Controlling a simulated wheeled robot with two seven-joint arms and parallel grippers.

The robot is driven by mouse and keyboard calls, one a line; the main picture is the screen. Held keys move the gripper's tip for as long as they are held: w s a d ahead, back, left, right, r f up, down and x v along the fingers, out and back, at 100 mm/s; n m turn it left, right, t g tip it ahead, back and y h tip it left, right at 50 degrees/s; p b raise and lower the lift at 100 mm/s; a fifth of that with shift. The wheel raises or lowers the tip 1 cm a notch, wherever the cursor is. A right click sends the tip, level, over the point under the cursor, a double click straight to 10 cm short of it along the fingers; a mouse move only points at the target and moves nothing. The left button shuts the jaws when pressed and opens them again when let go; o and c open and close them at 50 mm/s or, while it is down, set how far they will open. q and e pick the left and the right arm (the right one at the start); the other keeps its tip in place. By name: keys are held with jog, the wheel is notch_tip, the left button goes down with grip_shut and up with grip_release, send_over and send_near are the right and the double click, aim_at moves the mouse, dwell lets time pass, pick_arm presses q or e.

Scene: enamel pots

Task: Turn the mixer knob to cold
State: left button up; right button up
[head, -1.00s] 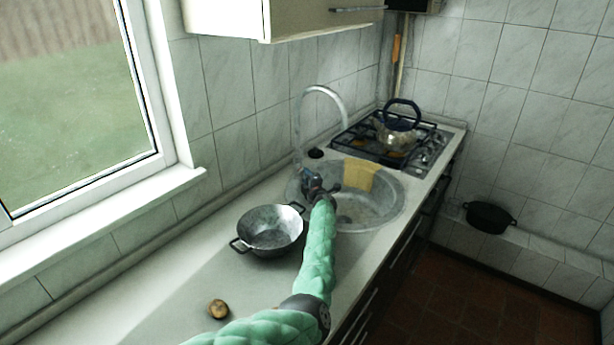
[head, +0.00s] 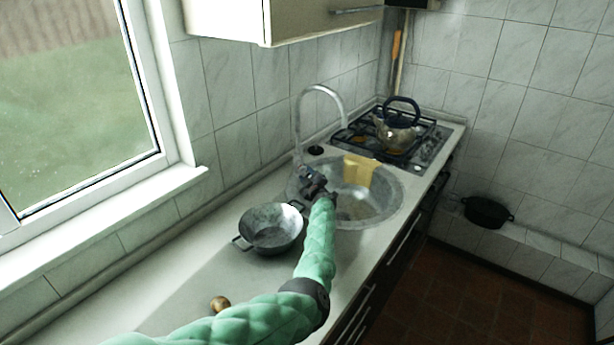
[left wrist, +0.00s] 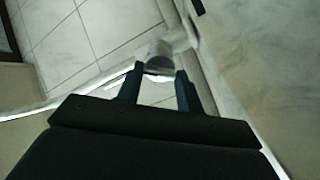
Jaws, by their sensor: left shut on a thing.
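The mixer tap is a tall, curved chrome spout (head: 322,88) at the left rim of the round sink. My left gripper (head: 305,172) is at its base, reached over the sink's near left edge. In the left wrist view the two dark fingers (left wrist: 156,84) are on either side of a pale, rounded metal part, the mixer knob (left wrist: 158,62), and are shut on it. In the head view the gripper hides most of the knob, so its turn angle cannot be read. My right gripper is not in view.
The round sink (head: 392,210) has a yellow cloth (head: 358,172) over its far rim. A grey two-handled pan (head: 270,240) and a small brown round item (head: 220,304) are on the counter. A kettle (head: 396,132) stands on the hob. A black pot (head: 487,212) sits on a right-hand ledge.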

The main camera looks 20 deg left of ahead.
pick_arm(q)
jog(key=shift+f, duration=0.1)
dwell(0.3)
jog(key=o, duration=1)
